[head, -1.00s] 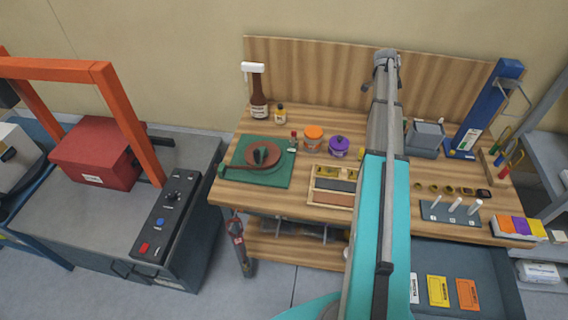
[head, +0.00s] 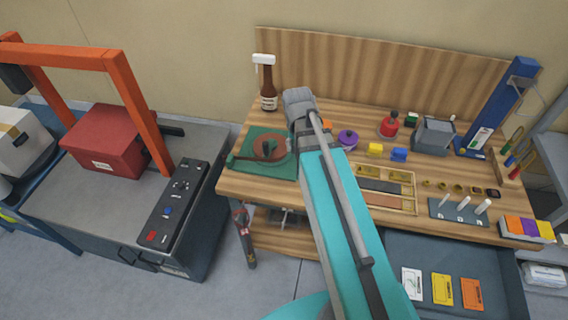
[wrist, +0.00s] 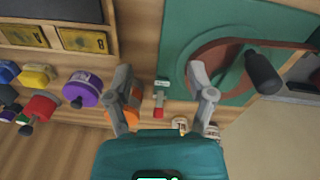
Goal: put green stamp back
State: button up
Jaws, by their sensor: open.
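A small item with a pale green labelled end (wrist: 162,84) and a red end (wrist: 159,103) lies between and beyond my fingertips in the wrist view; it may be the green stamp, but I cannot tell for sure. My gripper (wrist: 160,82) is open and empty above the bench, fingers spread on either side of that item.
A green mat (head: 248,158) with a round brown piece and a dark handle lies close by. An orange jar (wrist: 124,109) and a purple jar (wrist: 82,90) stand beside my fingers. A wooden compartment tray (head: 414,190) and a brown bottle (head: 268,88) are also on the bench.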

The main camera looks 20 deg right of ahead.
jog(key=s+a+n, duration=0.3)
jog(key=s+a, duration=0.2)
jog(key=a, duration=0.1)
jog(key=shift+s+a+n+y, duration=0.25)
jog(key=shift+a+n+y, duration=0.05)
jog(key=shift+n+y, duration=0.1)
jog(key=shift+c, duration=1)
jog(key=shift+d, duration=0.15)
